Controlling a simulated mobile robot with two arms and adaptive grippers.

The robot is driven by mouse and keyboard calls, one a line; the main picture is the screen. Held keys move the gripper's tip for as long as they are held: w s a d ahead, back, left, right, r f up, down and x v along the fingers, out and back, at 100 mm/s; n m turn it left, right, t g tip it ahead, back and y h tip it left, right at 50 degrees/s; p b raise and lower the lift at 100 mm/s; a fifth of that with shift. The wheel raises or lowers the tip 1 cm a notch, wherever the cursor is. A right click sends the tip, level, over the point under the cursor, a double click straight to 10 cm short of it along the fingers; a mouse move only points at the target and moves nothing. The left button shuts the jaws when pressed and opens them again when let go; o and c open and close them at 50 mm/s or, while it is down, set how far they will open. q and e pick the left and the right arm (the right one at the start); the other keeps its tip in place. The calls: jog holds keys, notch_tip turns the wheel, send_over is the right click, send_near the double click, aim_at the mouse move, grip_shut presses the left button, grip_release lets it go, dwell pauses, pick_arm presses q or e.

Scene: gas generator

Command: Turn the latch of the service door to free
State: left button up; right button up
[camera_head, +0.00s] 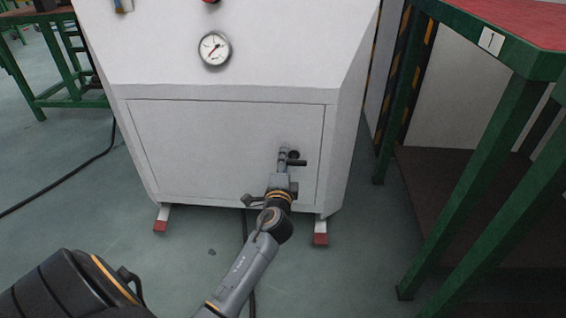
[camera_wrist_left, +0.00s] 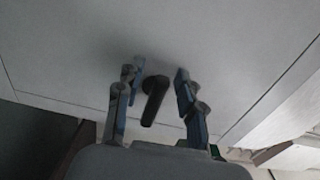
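The service door (camera_head: 225,150) is a white panel low on the front of the machine, and it looks closed. Its latch (camera_head: 296,161) is a small black handle near the door's right edge, and in the head view it points right. In the left wrist view the latch (camera_wrist_left: 155,101) shows as a dark lever between my left gripper's (camera_wrist_left: 160,82) two fingers. The fingers are apart, with a gap on each side of the latch. In the head view my left gripper (camera_head: 283,158) is right beside the latch and partly hides it. My right gripper is not in view.
A round pressure gauge (camera_head: 214,49) sits on the panel above the door. A green-framed table (camera_head: 490,60) with a red top stands close on the right. Another green table (camera_head: 50,60) stands at the back left. A black cable (camera_head: 75,170) lies on the left floor.

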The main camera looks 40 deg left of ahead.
pick_arm(q)
jog(key=v, duration=1.2)
jog(key=shift+s+a, duration=0.1)
